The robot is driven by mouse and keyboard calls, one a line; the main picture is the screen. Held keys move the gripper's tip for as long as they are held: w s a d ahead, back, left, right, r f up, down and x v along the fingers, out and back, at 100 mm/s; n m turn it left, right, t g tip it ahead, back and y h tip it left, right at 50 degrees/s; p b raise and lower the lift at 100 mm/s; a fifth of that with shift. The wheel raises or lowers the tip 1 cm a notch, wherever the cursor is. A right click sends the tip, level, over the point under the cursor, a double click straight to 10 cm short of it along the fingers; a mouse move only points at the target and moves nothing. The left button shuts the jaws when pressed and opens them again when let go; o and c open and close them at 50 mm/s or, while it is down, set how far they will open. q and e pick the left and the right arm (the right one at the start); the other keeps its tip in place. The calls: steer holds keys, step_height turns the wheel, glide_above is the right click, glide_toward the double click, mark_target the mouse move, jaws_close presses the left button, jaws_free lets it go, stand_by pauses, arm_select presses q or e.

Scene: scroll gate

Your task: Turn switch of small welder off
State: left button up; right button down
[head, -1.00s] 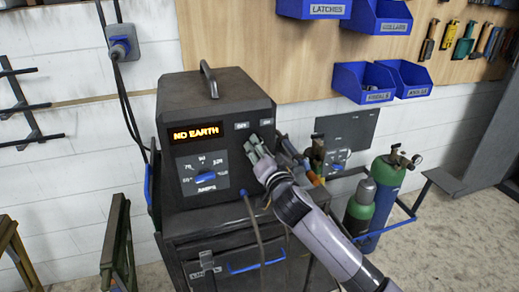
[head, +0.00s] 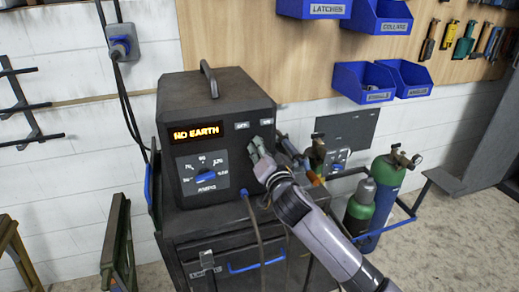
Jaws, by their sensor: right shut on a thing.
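The small welder (head: 210,95) is a dark grey box with a top handle, standing on a dark cart. Its display (head: 195,134) is lit and reads "NO EARTH" in orange. A dial with a blue knob (head: 206,176) sits below the display, marked with amps numbers. Two small labels (head: 242,126) sit at the upper right of the front panel, seeming to read OFF and ON. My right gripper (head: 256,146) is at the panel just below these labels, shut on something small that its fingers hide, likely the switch. My left gripper is not in view.
A cable hangs from the welder's front (head: 248,192). Green and blue gas cylinders (head: 386,185) stand at the right. Blue bins (head: 364,82) hang on the board above. A green trestle (head: 118,240) stands at the left.

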steer(key=shift+a+n+p, duration=0.1)
steer(key=shift+n+p, duration=1.65)
steer(key=shift+n, duration=5.95)
steer(key=c, duration=1.7)
jaws_free()
steer(key=shift+o, duration=0.2)
